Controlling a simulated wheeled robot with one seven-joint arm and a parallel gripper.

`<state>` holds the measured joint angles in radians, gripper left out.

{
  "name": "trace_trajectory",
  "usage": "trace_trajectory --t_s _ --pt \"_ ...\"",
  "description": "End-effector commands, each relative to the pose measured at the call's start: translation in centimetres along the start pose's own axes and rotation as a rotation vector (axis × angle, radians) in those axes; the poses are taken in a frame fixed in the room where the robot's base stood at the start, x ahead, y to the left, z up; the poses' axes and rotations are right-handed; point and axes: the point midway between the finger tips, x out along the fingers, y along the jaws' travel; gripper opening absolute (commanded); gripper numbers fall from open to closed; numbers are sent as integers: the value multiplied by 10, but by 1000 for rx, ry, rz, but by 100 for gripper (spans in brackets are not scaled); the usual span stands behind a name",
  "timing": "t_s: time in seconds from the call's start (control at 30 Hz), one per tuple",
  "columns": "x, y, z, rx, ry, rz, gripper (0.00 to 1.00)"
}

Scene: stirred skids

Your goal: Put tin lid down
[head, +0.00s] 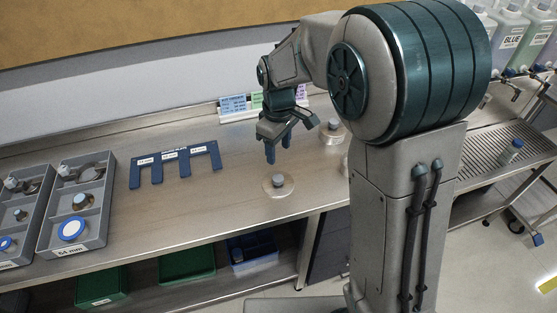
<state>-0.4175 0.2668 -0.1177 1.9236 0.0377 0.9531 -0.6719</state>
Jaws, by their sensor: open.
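A flat, round, pale metal disc with a grey knob, which looks like the tin lid (270,187), lies on the steel counter (230,205) near its front edge. My gripper (279,149) points down just above and behind the knob in the picture. Its dark blue fingers are apart with nothing seen between them. The fingers look clear of the knob, though the exact gap is hard to tell. A similar round piece (333,131) stands farther back, right of my gripper, and another is partly hidden by my arm.
A blue slotted rack (176,153) lies left of the lid. Grey compartment trays (98,238) with round parts stand at the far left. Label cards (238,106) stand at the back. Bottles (508,37) are at the right. Counter between rack and lid is clear.

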Motion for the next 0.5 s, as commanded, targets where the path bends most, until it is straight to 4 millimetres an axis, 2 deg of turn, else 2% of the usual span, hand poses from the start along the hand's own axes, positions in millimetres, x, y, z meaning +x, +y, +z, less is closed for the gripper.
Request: trace_trajectory --t_s 0.23,0.33,0.43,0.5 --pt "-12 0 1 2 -1 0 50" --pt "-17 0 8 28 8 3 50" --pt "-29 -1 27 100 29 11 50" --pt "-40 -4 49 181 52 20 50"
